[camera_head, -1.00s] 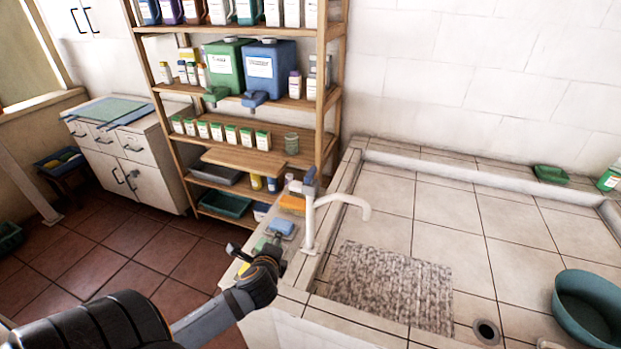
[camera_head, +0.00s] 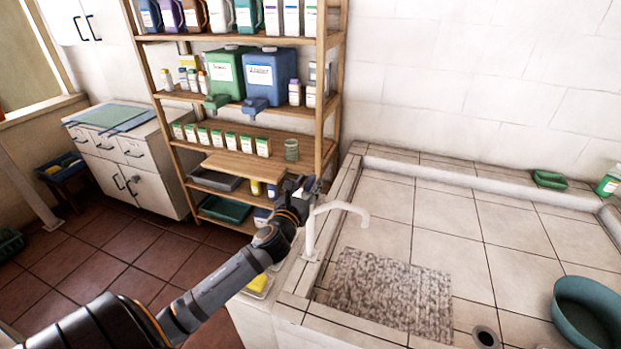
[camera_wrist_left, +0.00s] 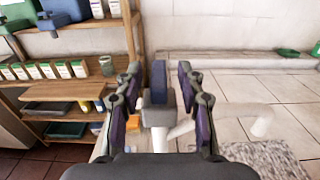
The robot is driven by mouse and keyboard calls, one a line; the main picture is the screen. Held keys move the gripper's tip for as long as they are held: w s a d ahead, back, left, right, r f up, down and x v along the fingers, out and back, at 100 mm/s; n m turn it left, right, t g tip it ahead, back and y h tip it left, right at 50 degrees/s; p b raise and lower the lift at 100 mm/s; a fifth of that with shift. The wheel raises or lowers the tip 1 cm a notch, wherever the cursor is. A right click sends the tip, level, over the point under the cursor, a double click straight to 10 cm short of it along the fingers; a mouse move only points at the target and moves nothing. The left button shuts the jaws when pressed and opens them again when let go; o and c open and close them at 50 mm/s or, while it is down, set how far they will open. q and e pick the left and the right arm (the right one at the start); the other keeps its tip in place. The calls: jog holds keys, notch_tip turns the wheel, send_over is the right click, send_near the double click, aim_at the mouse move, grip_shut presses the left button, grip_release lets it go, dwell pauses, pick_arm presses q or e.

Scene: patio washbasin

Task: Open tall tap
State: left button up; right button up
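The tall tap (camera_head: 312,229) is white with a curved spout, standing at the left edge of the tiled basin. Its blue lever handle (camera_wrist_left: 159,80) stands upright on a grey tap head in the left wrist view. My left gripper (camera_wrist_left: 158,82) is open, with one finger on each side of the lever and a visible gap on both sides. In the head view my left gripper (camera_head: 302,184) is at the tap's top and partly hides the handle. My right gripper is not in view.
A wooden shelf (camera_head: 333,100) with bottles and canisters stands behind the tap. A grey mat (camera_head: 390,292) and a teal basin (camera_head: 589,312) lie on the tiled basin floor. A yellow sponge (camera_head: 258,283) is on the ledge near my arm.

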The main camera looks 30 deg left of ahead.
pick_arm(q)
jog(key=shift+x, duration=1.05)
grip_shut()
